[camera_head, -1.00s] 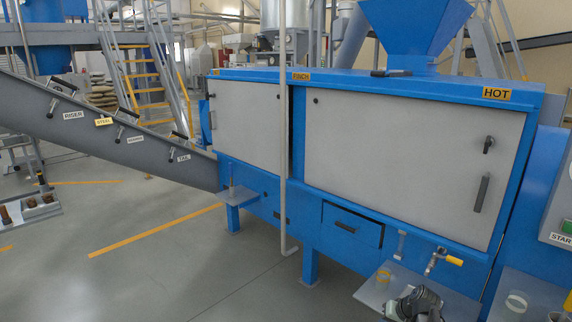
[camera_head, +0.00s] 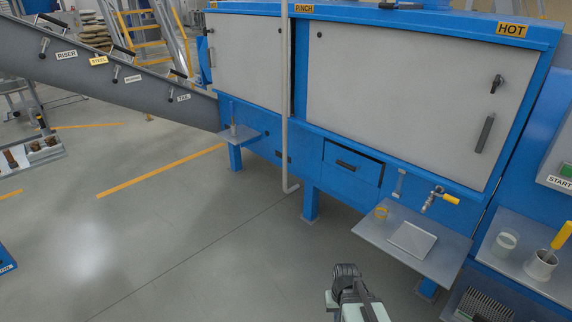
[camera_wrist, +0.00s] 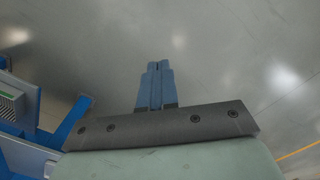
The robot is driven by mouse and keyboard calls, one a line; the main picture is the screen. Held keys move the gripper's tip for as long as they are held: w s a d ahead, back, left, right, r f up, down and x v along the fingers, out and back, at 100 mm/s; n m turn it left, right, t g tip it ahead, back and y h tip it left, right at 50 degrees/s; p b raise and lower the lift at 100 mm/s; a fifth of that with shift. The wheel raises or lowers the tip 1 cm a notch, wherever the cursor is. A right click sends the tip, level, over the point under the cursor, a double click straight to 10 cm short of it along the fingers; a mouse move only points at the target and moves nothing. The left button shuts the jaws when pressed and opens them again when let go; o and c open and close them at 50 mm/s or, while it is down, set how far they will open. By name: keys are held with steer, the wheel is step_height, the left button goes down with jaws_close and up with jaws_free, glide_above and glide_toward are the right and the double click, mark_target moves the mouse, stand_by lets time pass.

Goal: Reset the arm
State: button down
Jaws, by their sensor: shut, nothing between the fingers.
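My gripper (camera_wrist: 159,66) is shut and empty in the wrist view, its two blue-grey fingers together over bare grey floor. In the head view, part of my arm shows at the bottom edge, in front of and left of the small shelf; the fingers cannot be made out there. The blue machine (camera_head: 316,185) with two large grey doors stands behind my arm, apart from it.
A grey pipe (camera_head: 285,120) hangs before the machine. Open floor lies left.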

steer(key=s+f+g, duration=0.3)
steer(key=s+f, duration=0.6)
steer(key=s, duration=0.4)
steer(key=s+f+g, duration=0.3)
steer(key=s+f, duration=0.5)
steer(key=s, duration=0.6)
steer(key=shift+s+f, duration=0.3)
steer(key=shift+f, duration=0.1)
